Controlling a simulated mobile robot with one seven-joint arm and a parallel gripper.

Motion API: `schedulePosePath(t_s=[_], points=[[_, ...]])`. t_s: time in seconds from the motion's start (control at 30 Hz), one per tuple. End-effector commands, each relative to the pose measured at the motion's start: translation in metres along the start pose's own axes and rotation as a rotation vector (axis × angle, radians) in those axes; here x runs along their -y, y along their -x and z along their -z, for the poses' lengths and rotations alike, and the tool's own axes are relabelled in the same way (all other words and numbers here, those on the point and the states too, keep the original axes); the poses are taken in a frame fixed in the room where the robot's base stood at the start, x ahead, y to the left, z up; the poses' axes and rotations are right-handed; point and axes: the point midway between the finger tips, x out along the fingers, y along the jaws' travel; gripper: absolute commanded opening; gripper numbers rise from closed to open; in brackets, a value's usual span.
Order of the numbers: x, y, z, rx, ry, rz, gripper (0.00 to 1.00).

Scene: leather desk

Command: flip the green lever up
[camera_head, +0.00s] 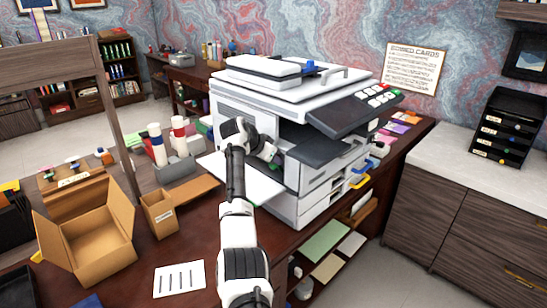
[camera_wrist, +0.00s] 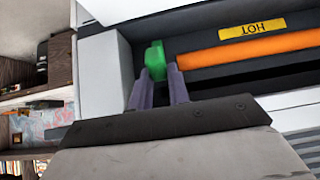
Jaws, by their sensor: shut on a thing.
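The green lever (camera_wrist: 154,60) shows in the wrist view, at the left end of an orange roller (camera_wrist: 245,47) inside the printer's open side. My gripper (camera_wrist: 160,80) has its two purple-grey fingers on either side of the lever and is shut on it. In the head view my gripper (camera_head: 274,160) reaches into the opening of the white printer (camera_head: 245,108).
A yellow HOT label (camera_wrist: 253,27) appears upside down above the roller. A white panel (camera_head: 255,183) juts out below my wrist in the head view. An open cardboard box (camera_head: 92,245) and a smaller box (camera_head: 160,214) stand on the desk at left.

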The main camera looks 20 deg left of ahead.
Motion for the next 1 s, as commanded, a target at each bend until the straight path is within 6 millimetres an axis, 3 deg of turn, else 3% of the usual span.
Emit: schedulePosePath(t_s=[0.33,0.37,0.5,0.83,1.0], points=[[0.000,0.000,0.002,-0.002,-0.002,0.001,0.00],[0.000,0.000,0.002,-0.003,-0.002,0.001,0.20],[0.000,0.000,0.002,-0.002,-0.002,0.001,0.39],[0.000,0.002,0.000,-0.001,-0.001,0.001,0.40],[0.001,0.021,-0.001,-0.003,-0.003,0.003,0.40]])
